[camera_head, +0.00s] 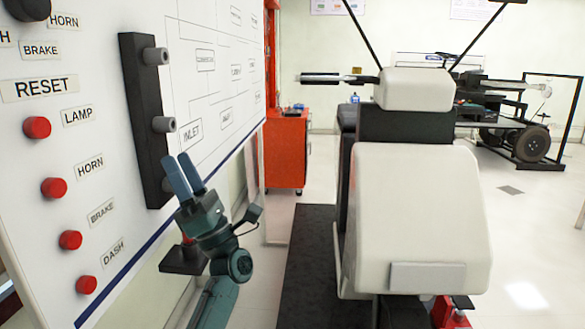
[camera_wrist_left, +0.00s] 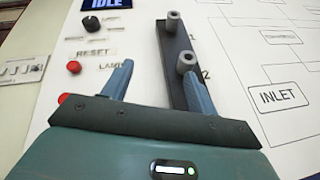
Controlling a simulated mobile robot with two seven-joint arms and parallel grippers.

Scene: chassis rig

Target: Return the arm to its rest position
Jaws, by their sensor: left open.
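My left gripper (camera_head: 184,174) is in front of the white panel in the head view, its two blue-grey fingers pointing up toward the lower end of a black bar. It is open and empty. It also shows in the left wrist view (camera_wrist_left: 157,85), with its fingers spread apart. The black bar (camera_head: 146,125) is fixed upright on the panel and carries grey round pegs, one near the top (camera_head: 156,56) and one lower down (camera_head: 164,124). The fingers partly cover the bar's lower part. I cannot tell whether they touch it. My right gripper is not in view.
The white panel (camera_head: 95,215) fills the left, with several red buttons, such as the lamp button (camera_head: 37,127), and labels. A cream and black seat-like unit (camera_head: 415,215) stands at centre right. A red cabinet (camera_head: 287,155) is behind. Floor is open at right.

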